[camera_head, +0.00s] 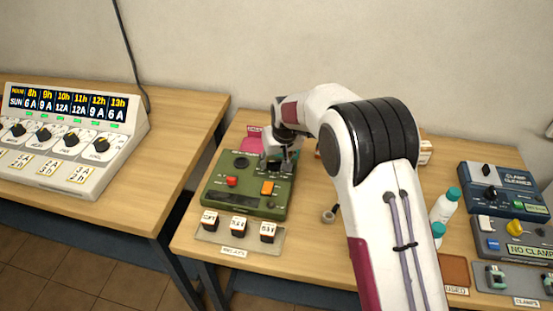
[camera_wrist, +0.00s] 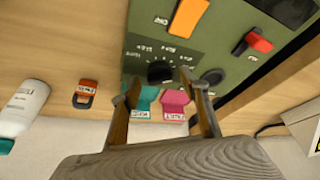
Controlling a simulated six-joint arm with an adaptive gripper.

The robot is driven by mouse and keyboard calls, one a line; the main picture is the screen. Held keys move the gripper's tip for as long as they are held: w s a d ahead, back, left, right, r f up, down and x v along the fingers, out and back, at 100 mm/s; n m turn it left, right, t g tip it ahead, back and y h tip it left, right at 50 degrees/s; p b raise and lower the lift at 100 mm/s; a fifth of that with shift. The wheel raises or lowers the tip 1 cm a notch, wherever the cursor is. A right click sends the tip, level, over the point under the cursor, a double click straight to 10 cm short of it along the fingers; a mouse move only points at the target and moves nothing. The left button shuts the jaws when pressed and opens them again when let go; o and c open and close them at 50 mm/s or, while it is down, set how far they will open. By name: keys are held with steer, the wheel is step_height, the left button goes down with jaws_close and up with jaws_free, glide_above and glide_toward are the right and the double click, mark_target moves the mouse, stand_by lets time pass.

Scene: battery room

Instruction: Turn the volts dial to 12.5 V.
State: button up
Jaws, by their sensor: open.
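The green unit (camera_head: 216,200) stands on the wooden table, left of my arm. In the wrist view its panel (camera_wrist: 150,30) carries a black dial (camera_wrist: 160,72) with small markings around it, too blurred to read as volts. My gripper (camera_wrist: 154,85) is open, with its two fingers on either side of the dial's near edge. I cannot tell whether they touch it. In the head view my gripper (camera_head: 278,162) is over the unit's far right corner and hides that dial. The dial's pointer setting is not readable.
The unit also bears an orange switch (camera_head: 267,187), a red switch (camera_head: 232,181) and another round black part (camera_head: 241,162). Pink (camera_wrist: 176,100) and teal (camera_wrist: 143,103) tags lie just beyond the unit. Several black blocks line its front. A white bottle (camera_head: 444,206) and blue units stand at right.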

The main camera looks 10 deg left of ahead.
steer(key=c, duration=1.1)
steer(key=shift+d+n, duration=0.1)
steer(key=shift+n, duration=0.6)
steer(key=shift+w+d+n+g+y, duration=0.1)
steer(key=shift+n+g+y, duration=0.3)
steer(key=shift+n, duration=0.65)
steer(key=shift+w+d+n+g+y, duration=0.1)
steer(key=shift+n+g+y, duration=0.3)
steer(key=shift+n, duration=0.65)
steer(key=o, duration=1.1)
steer(key=shift+r, duration=0.1)
